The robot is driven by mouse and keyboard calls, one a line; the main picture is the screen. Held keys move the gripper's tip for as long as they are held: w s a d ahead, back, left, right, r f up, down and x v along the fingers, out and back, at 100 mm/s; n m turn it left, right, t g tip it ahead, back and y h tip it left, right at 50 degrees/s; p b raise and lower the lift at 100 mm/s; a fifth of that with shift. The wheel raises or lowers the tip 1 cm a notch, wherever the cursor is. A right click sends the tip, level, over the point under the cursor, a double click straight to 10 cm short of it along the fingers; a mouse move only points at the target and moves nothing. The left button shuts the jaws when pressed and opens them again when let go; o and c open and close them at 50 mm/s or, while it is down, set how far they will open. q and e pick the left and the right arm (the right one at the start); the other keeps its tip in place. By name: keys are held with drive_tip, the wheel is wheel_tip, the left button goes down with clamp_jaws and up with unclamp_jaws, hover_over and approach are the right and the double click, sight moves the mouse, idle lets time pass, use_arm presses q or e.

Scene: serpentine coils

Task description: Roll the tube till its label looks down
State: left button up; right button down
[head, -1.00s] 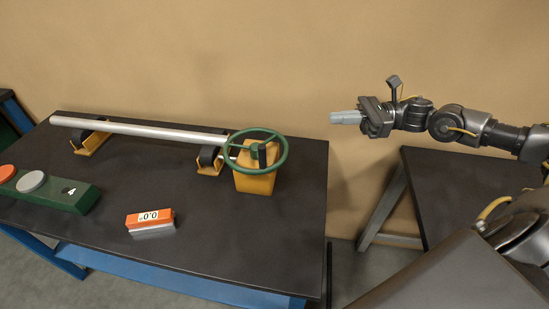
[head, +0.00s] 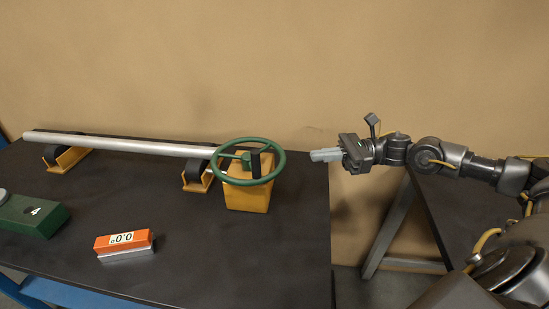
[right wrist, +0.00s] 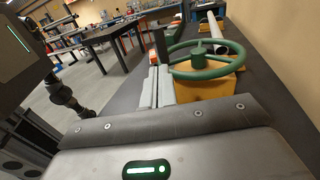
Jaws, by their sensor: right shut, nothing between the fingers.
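The silver tube (head: 130,144) lies across two yellow cradles with dark rollers (head: 66,158) at the back of the table. No label shows on its visible side. A green handwheel (head: 248,161) with a dark upright handle sits on a yellow block (head: 246,195) at the tube's right end; the wheel also shows in the right wrist view (right wrist: 207,60). My right gripper (head: 312,155) is shut and empty, to the right of the wheel and apart from it in the head view. Its fingers (right wrist: 157,85) point toward the wheel's side. My left gripper is out of view.
An orange device reading 0.0° (head: 123,241) lies on the dark table (head: 190,262) in front. A green box marked 4 (head: 32,215) stands at the left. A second dark table (head: 455,210) is at the right, beyond a gap.

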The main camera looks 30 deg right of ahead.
drive_tip(key=p+x, duration=0.5)
drive_tip(key=x, duration=0.6)
drive_tip(key=shift+w+a, duration=0.2)
drive_tip(key=shift+a, duration=0.15)
drive_tip(key=a+b, duration=0.1)
drive_tip(key=b, duration=0.1)
drive_tip(key=shift+w+a+b, duration=0.1)
drive_tip(key=shift+a+b, duration=0.1)
drive_tip(key=shift+b, duration=0.15)
